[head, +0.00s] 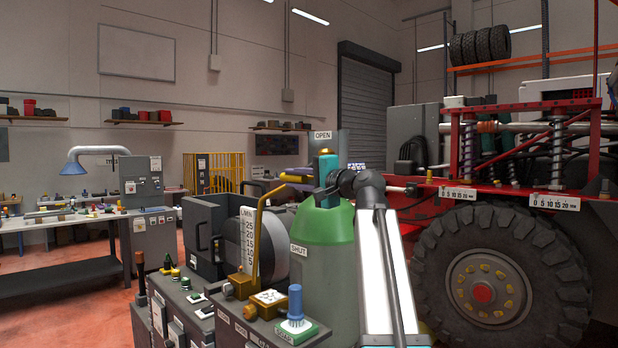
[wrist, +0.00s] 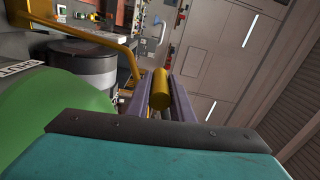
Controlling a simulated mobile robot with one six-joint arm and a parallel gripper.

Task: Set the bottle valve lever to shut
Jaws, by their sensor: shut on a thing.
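The green bottle (head: 322,228) stands right of centre in the head view, and its shoulder also shows at the lower left of the wrist view (wrist: 60,135). My gripper (head: 312,181), with a teal body, is at the bottle's top. In the wrist view its two purple-grey fingers (wrist: 163,95) are closed around the yellow lever grip (wrist: 160,88). In the head view the lever grip (head: 296,178) points left, below the OPEN label (head: 322,135). The SHUT label (head: 299,250) is lower, by the bottle's shoulder. My gripper hides the valve body.
A yellow bent bar (head: 260,225) rises beside a white L/MIN scale (head: 249,240), close left of the bottle. A red truck with a large tyre (head: 490,275) is at the right.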

